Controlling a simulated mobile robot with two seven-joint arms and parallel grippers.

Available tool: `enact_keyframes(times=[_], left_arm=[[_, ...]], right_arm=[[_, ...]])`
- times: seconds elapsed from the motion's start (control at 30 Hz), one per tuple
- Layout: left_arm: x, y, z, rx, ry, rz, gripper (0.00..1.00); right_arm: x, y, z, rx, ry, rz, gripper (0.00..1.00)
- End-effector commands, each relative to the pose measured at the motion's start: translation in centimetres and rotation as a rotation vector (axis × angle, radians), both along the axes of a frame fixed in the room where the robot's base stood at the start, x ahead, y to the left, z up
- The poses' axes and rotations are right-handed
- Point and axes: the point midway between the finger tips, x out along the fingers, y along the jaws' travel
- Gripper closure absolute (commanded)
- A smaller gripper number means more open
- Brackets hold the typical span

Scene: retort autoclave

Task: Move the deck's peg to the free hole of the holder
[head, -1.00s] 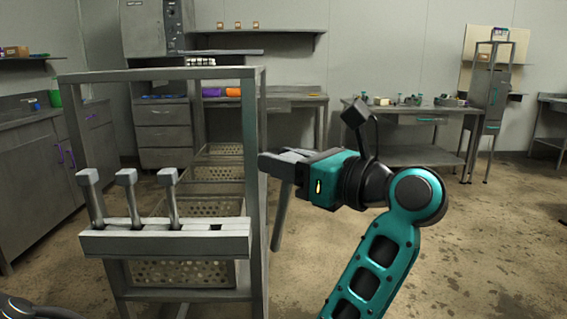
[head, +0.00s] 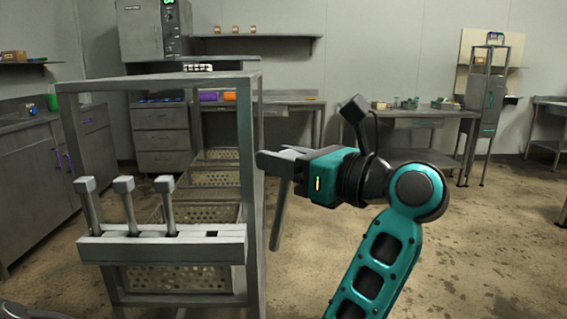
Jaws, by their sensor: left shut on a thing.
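The holder (head: 130,247) is a pale grey bar at the front of a metal frame at left. Three grey pegs with square heads (head: 85,185), (head: 123,186), (head: 164,185) stand in it. The free hole (head: 212,234) is a dark slot near its right end. My left gripper (head: 277,162), on a teal and black arm, is right of the frame, above the holder's level. It is shut on a grey peg (head: 279,215) that hangs below the fingers, slightly tilted and apart from the holder. The peg's head is hidden by the fingers. My right gripper is not in view.
The frame's right front post (head: 248,165) stands between the held peg and the free hole in the picture. Perforated baskets (head: 185,278) sit inside the frame. Benches line the back wall, with a table (head: 420,115) at right. The floor (head: 480,260) at right is clear.

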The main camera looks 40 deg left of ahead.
Motion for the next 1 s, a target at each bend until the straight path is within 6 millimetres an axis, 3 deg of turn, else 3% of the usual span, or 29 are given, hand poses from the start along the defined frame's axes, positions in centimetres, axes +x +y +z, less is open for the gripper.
enact_keyframes(times=[0.53,1.0], left_arm=[[0.0,0.0,4.8,0.002,-0.001,0.000,1.00],[0.0,0.0,5.0,0.002,0.000,0.000,1.00]], right_arm=[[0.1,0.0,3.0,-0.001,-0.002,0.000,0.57],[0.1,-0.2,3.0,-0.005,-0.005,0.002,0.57]])
